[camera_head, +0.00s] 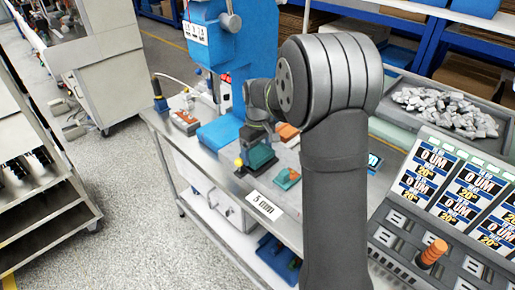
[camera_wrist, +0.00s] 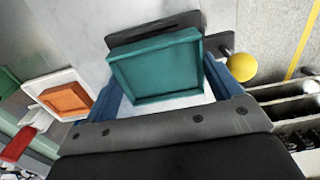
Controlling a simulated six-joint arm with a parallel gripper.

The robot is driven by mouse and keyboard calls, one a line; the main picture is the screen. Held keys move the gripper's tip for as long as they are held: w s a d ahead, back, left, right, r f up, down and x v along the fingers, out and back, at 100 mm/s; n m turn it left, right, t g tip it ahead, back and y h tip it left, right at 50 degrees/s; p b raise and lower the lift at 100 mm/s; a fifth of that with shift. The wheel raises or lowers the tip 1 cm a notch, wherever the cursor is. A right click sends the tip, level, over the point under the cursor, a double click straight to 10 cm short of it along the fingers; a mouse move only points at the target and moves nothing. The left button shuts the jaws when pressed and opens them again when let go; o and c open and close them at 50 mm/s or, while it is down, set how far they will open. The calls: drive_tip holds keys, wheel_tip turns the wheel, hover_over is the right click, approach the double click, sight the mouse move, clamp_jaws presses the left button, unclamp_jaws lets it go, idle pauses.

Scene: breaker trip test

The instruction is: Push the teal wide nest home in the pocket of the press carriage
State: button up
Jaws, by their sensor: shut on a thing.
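The teal wide nest (camera_wrist: 156,66) is a shallow rimmed tray, between the blue fingers of my gripper (camera_wrist: 164,84) in the wrist view. My gripper is shut on it. In the head view the teal nest (camera_head: 259,157) shows small below my wrist, by the foot of the blue press (camera_head: 226,50). A dark plate (camera_wrist: 150,30), seemingly part of the press carriage, shows just beyond the nest's far edge, and a yellow ball knob (camera_wrist: 242,67) stands to its right. The nest looks slightly skewed to the plate. The pocket is hidden, so I cannot tell how deep the nest sits.
An orange piece (camera_wrist: 66,100) lies on a white holder left of my gripper. A sign panel (camera_head: 455,190) and a tray of grey pieces (camera_head: 445,108) are at right.

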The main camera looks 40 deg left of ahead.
sight(258, 154)
drive_tip(key=shift+f, duration=0.3)
drive_tip(key=o, duration=1.1)
drive_tip(key=shift+c, duration=0.2)
wheel_tip(258, 154, up, 17)
drive_tip(key=shift+r, duration=0.2)
wheel_tip(258, 154, down, 15)
drive_tip(key=shift+f, duration=0.1)
idle(0.3)
